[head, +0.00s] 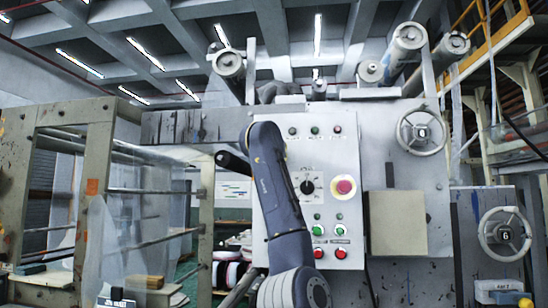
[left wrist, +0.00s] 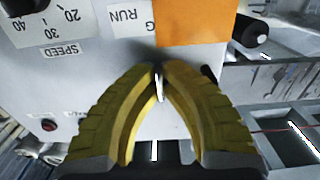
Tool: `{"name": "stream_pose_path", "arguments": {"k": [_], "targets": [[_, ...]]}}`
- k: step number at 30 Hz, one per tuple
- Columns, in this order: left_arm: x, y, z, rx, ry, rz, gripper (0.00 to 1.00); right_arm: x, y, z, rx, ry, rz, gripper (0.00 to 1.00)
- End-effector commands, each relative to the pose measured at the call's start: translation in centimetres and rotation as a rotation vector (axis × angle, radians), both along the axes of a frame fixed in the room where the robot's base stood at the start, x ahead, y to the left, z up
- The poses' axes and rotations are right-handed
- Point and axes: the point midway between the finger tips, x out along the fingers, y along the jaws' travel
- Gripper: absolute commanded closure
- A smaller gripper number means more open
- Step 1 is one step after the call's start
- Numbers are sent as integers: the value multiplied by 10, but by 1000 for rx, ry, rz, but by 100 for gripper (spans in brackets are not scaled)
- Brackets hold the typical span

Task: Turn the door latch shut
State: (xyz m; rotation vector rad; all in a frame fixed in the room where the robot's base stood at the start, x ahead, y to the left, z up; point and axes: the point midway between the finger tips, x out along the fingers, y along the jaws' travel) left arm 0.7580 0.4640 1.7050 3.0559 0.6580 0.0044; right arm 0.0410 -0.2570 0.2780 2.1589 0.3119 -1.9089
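A thin, pale metal piece that looks like the door latch (left wrist: 159,88) shows edge-on between my left fingertips in the left wrist view. My left gripper (left wrist: 158,72) has two yellow ribbed fingers that come together at the tips, one on each side of this piece, close to the grey panel (left wrist: 95,80). Most of the latch is hidden by the fingers. In the head view my dark arm rises in front of the control panel (head: 335,150), and its gripper and the latch are hidden behind it. My right gripper is in neither view.
The panel carries a speed dial (head: 308,187), a red stop button (head: 345,186) and small coloured buttons. A black cylinder (head: 232,163) sticks out at the panel's left; an orange patch (left wrist: 190,20) lies beyond the fingertips. Handwheels (head: 421,131) stand to the right.

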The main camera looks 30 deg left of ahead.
Motion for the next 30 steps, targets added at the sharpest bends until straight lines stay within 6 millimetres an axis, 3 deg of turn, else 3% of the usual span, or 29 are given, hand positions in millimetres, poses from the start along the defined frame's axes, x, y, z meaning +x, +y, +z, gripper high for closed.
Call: {"name": "stream_pose_path", "arguments": {"k": [6, 7, 12, 23, 30], "targets": [[0, 0, 1, 0, -2, -1, 100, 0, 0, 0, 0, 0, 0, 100], [0, 0, 1, 0, -2, -1, 90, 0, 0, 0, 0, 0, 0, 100], [0, 0, 1, 0, -1, 0, 70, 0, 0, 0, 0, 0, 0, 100], [-4, -2, 1, 1, -2, -1, 70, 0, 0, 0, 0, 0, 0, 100], [-32, -16, 1, 0, -5, -2, 70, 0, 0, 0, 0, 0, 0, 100]]}}
